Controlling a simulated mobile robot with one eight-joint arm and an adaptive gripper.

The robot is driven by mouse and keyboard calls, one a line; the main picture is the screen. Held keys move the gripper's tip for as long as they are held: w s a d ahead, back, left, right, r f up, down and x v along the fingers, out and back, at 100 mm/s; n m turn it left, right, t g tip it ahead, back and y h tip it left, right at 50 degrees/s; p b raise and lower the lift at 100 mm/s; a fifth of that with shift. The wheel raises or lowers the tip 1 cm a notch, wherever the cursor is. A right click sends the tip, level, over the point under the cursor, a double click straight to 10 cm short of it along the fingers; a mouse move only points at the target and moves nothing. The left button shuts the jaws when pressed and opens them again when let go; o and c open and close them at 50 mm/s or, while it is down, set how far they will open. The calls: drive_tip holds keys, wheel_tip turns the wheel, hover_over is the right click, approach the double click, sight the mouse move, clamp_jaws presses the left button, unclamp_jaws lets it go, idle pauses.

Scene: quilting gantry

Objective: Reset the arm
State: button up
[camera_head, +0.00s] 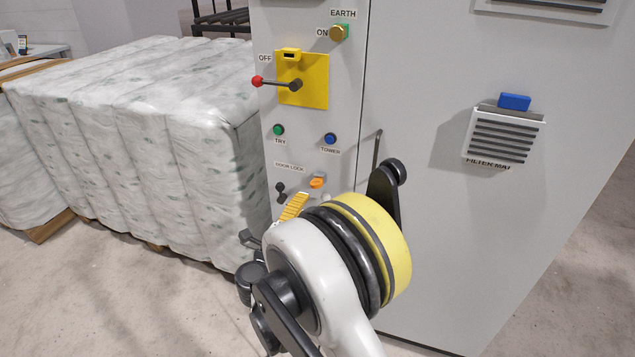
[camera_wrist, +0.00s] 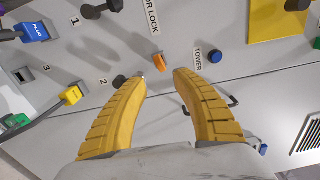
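My gripper (camera_wrist: 160,78) shows in the wrist view as two ribbed yellow fingers, apart with nothing between them. Its tips point at the grey cabinet front, just short of an orange door-lock piece (camera_wrist: 158,61) in the picture. I cannot tell whether they touch the panel. In the head view one yellow finger of my gripper (camera_head: 293,206) shows below the orange piece (camera_head: 317,182); the rest is hidden behind my arm. A red-balled lever (camera_head: 276,83) on a yellow plate (camera_head: 315,82) points left, beside OFF.
The cabinet (camera_head: 430,60) carries a green TRY button (camera_head: 279,130), a blue TOWER button (camera_head: 330,139), an EARTH knob (camera_head: 339,32) and a filter vent (camera_head: 503,136) with a blue block (camera_head: 514,102) on top. Wrapped bales (camera_head: 140,120) stand left. Blue (camera_wrist: 33,32) and yellow (camera_wrist: 72,95) plugs show.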

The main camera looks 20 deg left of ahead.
drive_tip(key=d+r+n+y, duration=0.45)
drive_tip(key=r+n, duration=0.25)
drive_tip(key=r, duration=0.6)
drive_tip(key=d+r+n+y, duration=0.4)
drive_tip(key=d+r+n, duration=0.2)
drive_tip(key=r, duration=0.6)
drive_tip(key=s+d+f+n+g+h, duration=0.2)
drive_tip(key=s+d+f, duration=0.3)
drive_tip(key=s+d, duration=0.3)
drive_tip(key=s+d+f+n+g+h, duration=0.2)
drive_tip(key=s+d+f+g, duration=0.3)
drive_tip(key=s+d, duration=0.4)
drive_tip(key=s+d+f+n+g+h, duration=0.2)
drive_tip(key=s+d+f, duration=0.4)
drive_tip(key=s+d, duration=0.3)
drive_tip(key=d+g+h, duration=0.1)
drive_tip(key=d+g, duration=0.1)
drive_tip(key=d, duration=0.2)
drive_tip(key=shift+d, duration=0.4)
drive_tip(key=shift+c, duration=0.4)
